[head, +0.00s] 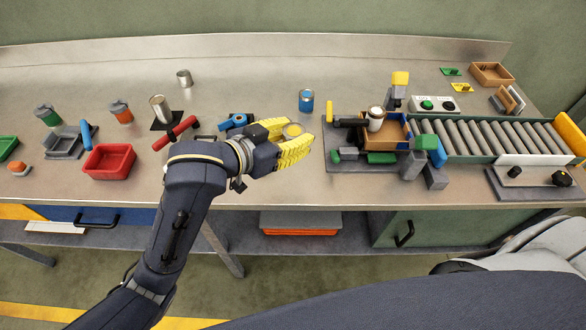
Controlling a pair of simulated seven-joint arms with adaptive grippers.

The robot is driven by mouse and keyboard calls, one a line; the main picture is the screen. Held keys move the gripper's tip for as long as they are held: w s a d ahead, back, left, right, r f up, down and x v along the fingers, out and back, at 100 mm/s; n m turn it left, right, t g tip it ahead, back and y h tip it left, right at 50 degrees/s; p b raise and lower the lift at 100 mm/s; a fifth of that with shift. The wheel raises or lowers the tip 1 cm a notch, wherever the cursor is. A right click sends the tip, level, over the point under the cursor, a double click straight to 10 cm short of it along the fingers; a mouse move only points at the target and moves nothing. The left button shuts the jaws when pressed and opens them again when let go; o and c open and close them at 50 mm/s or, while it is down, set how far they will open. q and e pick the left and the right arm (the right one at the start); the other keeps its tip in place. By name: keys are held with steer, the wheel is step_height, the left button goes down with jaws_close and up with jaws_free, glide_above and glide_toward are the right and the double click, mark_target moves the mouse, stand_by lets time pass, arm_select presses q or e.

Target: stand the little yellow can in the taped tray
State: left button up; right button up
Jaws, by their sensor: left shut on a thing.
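My left gripper (296,142) has yellow fingers and reaches in over the middle of the bench. It is shut on the little yellow can (293,130); only the can's round top shows between the fingers. A brown tray (398,130) sits to the right at the near end of the roller conveyor, apart from the gripper. A silver can (376,118) stands at the tray's left side. I cannot make out tape on the tray. My right gripper is not in view.
A blue can (306,100) stands just behind my left gripper. Grey blocks (411,164) and a black-handled part (348,122) crowd the brown tray. The roller conveyor (490,137) runs right. A red tray (110,161) lies left. The bench behind the blue can is clear.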

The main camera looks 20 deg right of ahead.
arm_select(q)
step_height(320, 180, down, 12)
stand_by(0.6)
steer(key=shift+f, duration=0.15)
steer(key=o, duration=1.2)
